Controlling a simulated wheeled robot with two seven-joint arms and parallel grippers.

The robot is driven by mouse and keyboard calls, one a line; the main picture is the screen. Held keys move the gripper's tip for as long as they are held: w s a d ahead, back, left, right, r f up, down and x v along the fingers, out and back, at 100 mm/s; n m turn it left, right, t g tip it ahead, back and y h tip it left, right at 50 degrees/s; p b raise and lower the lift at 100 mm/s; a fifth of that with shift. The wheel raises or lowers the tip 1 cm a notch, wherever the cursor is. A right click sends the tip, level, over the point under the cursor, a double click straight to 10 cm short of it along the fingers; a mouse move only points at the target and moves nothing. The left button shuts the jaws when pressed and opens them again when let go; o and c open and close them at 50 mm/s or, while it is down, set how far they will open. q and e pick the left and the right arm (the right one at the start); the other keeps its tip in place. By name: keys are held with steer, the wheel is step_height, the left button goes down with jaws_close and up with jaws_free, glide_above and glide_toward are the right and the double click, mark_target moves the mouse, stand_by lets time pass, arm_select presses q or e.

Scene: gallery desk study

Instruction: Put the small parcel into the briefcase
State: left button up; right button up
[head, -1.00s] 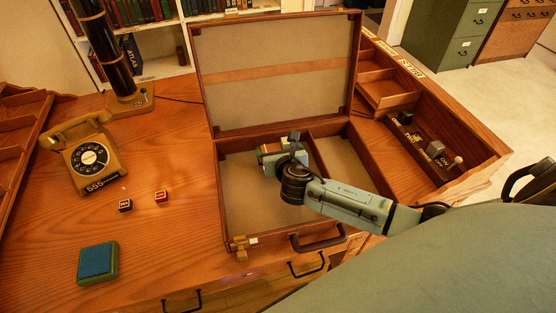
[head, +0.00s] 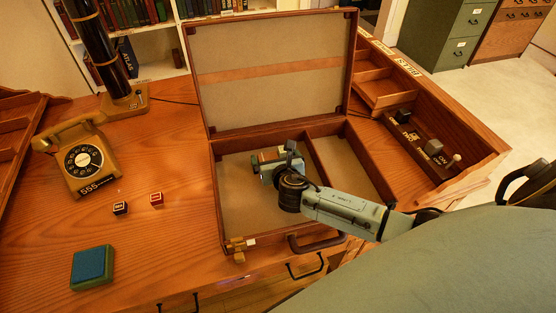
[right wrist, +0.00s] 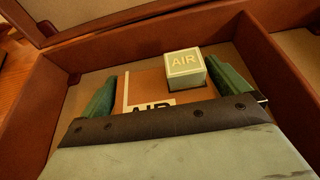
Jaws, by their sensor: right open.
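The small parcel (right wrist: 142,86) is tan with a white label reading AIR. It lies in the left compartment of the open briefcase (head: 216,192). A small pale-green-topped block (right wrist: 184,64) marked AIR shows at its upper right in the right wrist view; I cannot tell how the two are joined. My right gripper (head: 268,164) is down inside that compartment. Its two green fingers stand open on either side of the parcel, with gaps visible. In the head view the gripper hides most of the parcel. My left gripper is not in view.
The briefcase lid stands up behind, and its right compartment (head: 345,165) is empty. Left on the desk are a telephone (head: 82,158), two small cubes (head: 156,199) and a blue-topped pad (head: 92,265). A tray of switches (head: 425,145) is at right.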

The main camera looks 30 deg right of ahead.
steer(key=p+v, duration=0.2)
steer(key=v, duration=1)
steer(key=shift+r+p, duration=0.1)
steer(key=shift+p, duration=0.2)
